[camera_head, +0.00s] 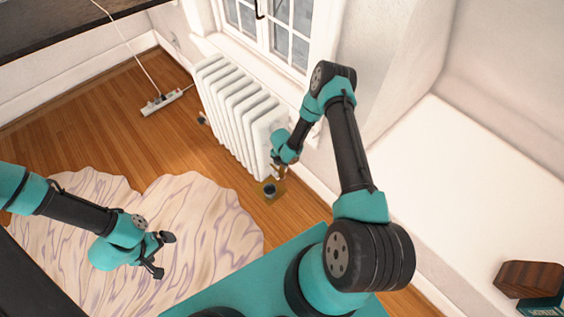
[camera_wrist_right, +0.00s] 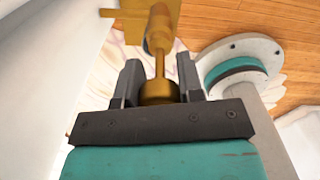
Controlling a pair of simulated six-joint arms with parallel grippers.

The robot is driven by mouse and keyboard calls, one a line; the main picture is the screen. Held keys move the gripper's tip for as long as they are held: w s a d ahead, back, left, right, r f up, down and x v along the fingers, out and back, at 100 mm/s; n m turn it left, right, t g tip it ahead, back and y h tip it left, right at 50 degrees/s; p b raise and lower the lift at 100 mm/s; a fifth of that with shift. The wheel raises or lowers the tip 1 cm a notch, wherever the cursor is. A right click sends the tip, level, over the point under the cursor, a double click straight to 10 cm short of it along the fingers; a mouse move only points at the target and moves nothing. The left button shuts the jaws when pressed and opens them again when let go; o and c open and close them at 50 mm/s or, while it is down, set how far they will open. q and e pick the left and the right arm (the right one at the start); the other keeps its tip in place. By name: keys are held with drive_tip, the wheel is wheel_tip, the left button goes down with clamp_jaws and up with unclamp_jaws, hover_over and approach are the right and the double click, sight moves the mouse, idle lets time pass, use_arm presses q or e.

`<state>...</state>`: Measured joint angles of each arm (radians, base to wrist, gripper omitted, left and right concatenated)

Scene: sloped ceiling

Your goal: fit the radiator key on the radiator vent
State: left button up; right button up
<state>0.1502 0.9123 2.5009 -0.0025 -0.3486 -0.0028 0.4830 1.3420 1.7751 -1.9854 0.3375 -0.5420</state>
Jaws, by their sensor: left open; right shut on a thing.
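The white radiator (camera_head: 238,108) stands under the window in the head view. My right gripper (camera_head: 278,171) is low beside the radiator's near end. In the right wrist view it (camera_wrist_right: 160,76) is shut on the brass radiator key (camera_wrist_right: 158,92), whose round part sits between the fingers and whose thin stem points away from the palm. I cannot clearly make out the radiator vent, nor tell whether the key touches it. My left gripper (camera_head: 161,256) is open and empty, above the pale rug, well away from the radiator.
A white power strip (camera_head: 167,101) lies on the wooden floor. The pale rug (camera_head: 210,215) lies left of centre. A brown wooden block (camera_head: 530,279) is at the lower right.

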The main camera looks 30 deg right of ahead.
drive_tip(key=shift+f, duration=0.1)
drive_tip(key=o, duration=1)
drive_tip(key=shift+o, duration=0.2)
wheel_tip(320, 180, up, 18)
drive_tip(key=shift+f, duration=0.25)
idle(0.5)
drive_tip(key=s+a+r+m+y, duration=0.2)
drive_tip(key=s+a+m, duration=0.3)
drive_tip(key=s+m, duration=0.4)
drive_tip(key=s+a+r+m+y, duration=0.1)
drive_tip(key=s+a+r+m, duration=0.2)
drive_tip(key=s+a+m, duration=0.3)
drive_tip(key=shift+s+r+m+t+y, duration=0.35)
drive_tip(key=shift+s+m, duration=1.75)
drive_tip(key=shift+m, duration=3)
